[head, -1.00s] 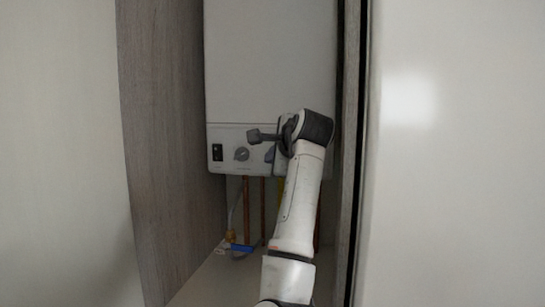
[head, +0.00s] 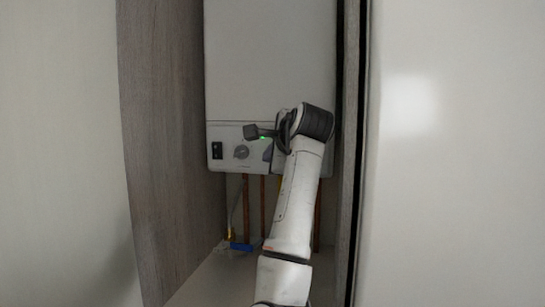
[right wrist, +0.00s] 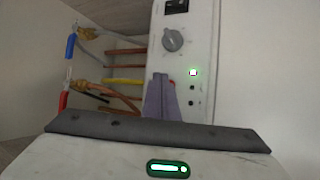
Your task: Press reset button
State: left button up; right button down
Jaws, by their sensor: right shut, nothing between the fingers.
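The white boiler (head: 270,60) hangs in the cabinet, with a control panel along its lower edge. The panel has a grey knob (head: 241,152), a black switch (head: 217,151) and a green light (head: 263,138). The right wrist view shows the knob (right wrist: 172,40), the lit green light (right wrist: 193,72) and two small dark dots in line with it. I cannot tell which part is the reset button. My right gripper (head: 267,151) is shut and empty in front of the panel, beside the knob. Its fingertips (right wrist: 162,82) point at the panel; contact cannot be told. My left gripper is out of view.
Copper pipes (head: 263,205) and a blue valve handle (head: 241,247) are below the boiler. A wooden cabinet wall (head: 170,150) stands on the left, and a narrow panel edge (head: 348,150) closes in on the right. My right arm covers the panel's right part.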

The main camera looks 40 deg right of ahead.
jog(key=s+a+b, duration=0.2)
jog(key=s+a, duration=0.1)
jog(key=a, duration=0.1)
jog(key=shift+s+b, duration=0.2)
jog(key=shift+b, duration=0.15)
jog(key=shift+f, duration=0.1)
dwell(0.6)
